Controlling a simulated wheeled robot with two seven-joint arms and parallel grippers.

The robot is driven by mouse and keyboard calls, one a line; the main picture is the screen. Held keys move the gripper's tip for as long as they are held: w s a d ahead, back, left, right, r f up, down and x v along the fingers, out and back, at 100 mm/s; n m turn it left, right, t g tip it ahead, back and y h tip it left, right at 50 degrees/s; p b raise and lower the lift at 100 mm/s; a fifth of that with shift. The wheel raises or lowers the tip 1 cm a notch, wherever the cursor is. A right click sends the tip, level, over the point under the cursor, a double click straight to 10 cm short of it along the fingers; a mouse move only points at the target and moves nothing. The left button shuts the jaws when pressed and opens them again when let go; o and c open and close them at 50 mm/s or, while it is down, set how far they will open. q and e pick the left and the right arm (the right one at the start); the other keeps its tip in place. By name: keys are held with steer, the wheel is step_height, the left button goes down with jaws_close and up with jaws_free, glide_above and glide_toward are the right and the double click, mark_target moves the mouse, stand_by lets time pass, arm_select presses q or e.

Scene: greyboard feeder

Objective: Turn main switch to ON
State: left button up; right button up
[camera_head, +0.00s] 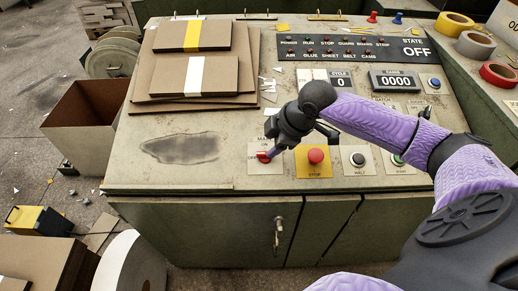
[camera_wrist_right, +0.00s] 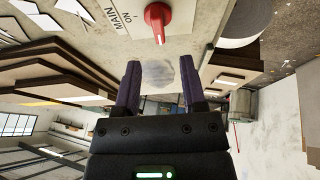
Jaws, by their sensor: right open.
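The main switch is a red rotary knob (camera_head: 263,156) on a white plate on the sloping console top, left of the red stop button on its yellow plate (camera_head: 314,170). In the right wrist view the red knob (camera_wrist_right: 158,22) is at the top, beside the printed words MAIN and ON. My right gripper (camera_head: 272,150) is over the switch plate and partly hides it. Its two fingers (camera_wrist_right: 158,78) are apart with nothing between them. The knob lies beyond the fingertips; contact is not visible. The state display (camera_head: 417,51) reads OFF. My left gripper is not in view.
Halt (camera_head: 357,159) and green (camera_head: 397,160) buttons sit right of the stop button. Stacked brown boards (camera_head: 180,95) lie on the console's left, and tape rolls (camera_head: 475,45) on the right. A small key-like handle (camera_head: 278,232) sticks out of the front.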

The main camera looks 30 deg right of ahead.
mark_target(262, 153)
steer(key=b+x, duration=0.2)
steer(key=x, duration=0.3)
steer(key=shift+w+f, duration=0.1)
steer(key=shift+f, duration=0.25)
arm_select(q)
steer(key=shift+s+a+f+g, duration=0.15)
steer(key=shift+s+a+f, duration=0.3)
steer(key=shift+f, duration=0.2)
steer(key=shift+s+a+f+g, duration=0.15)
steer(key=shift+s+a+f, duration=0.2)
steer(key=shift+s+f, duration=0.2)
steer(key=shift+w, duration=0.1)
arm_select(e)
steer(key=shift+c, duration=0.3)
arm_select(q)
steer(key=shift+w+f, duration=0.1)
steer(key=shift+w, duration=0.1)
arm_select(e)
jaws_close()
